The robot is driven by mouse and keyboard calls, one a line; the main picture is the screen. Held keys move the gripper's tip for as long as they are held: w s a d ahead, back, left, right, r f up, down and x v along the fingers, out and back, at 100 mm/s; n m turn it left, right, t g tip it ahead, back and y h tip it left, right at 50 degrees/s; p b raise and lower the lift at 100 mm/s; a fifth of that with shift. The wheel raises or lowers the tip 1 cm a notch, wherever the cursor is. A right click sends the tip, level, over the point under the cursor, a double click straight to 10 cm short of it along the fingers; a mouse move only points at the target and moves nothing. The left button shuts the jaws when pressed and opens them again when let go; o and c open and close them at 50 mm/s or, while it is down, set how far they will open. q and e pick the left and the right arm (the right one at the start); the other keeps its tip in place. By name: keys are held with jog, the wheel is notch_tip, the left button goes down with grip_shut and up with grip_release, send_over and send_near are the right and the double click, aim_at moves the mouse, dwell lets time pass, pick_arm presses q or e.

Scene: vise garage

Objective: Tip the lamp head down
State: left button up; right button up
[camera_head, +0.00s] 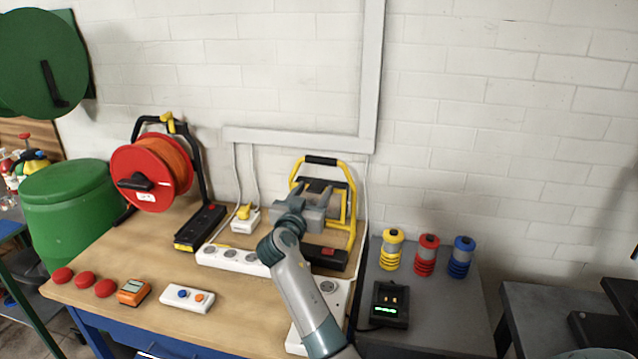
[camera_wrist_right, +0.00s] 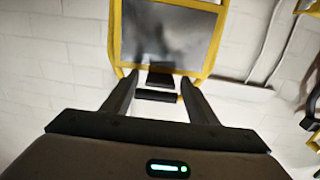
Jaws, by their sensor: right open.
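The work lamp has a yellow tube frame (camera_head: 351,200) with a black handle on top and a dark base at the back of the wooden bench. Its head (camera_head: 322,186) is largely hidden behind my right gripper (camera_head: 312,208). In the right wrist view the lamp head (camera_wrist_right: 168,38) is a grey, glossy panel in a yellow frame. A black tab (camera_wrist_right: 160,80) below the panel shows between the two open fingers of the right gripper (camera_wrist_right: 158,88). Contact cannot be told. My left gripper is not in view.
A white power strip (camera_head: 232,258) lies in front of the lamp, and a red cable reel (camera_head: 140,177) stands left. Yellow, red and blue cylinders (camera_head: 427,255) and a black charger (camera_head: 390,304) are on the grey surface at right. A white control box (camera_head: 187,298) lies on the bench.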

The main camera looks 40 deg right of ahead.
jog(key=shift+w+d, duration=0.15)
jog(key=shift+d, duration=0.05)
jog(key=shift+r, duration=0.1)
